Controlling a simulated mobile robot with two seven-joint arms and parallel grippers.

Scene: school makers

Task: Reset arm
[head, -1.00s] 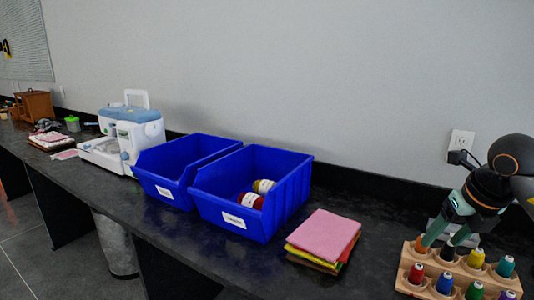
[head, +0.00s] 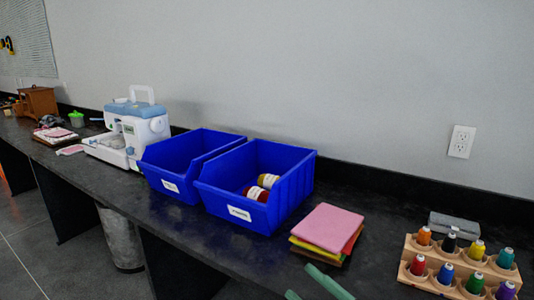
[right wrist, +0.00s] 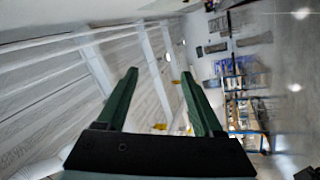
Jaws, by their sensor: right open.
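My right gripper (head: 310,288) shows only as two green fingers at the bottom edge of the head view, in front of the felt stack. In the right wrist view its green fingers (right wrist: 158,100) are spread apart with nothing between them, and the room lies beyond, tilted. It is open and empty. A wooden rack (head: 425,284) of several colored thread spools stands at the right of the counter, clear of the gripper. My left gripper is not in view.
Two blue bins (head: 208,193) stand mid-counter; the right one holds spools (head: 268,181). A felt stack (head: 328,228) lies beside them. A sewing machine (head: 130,125) stands at left. A grey block (head: 454,225) lies behind the rack. Bare counter lies between felt and rack.

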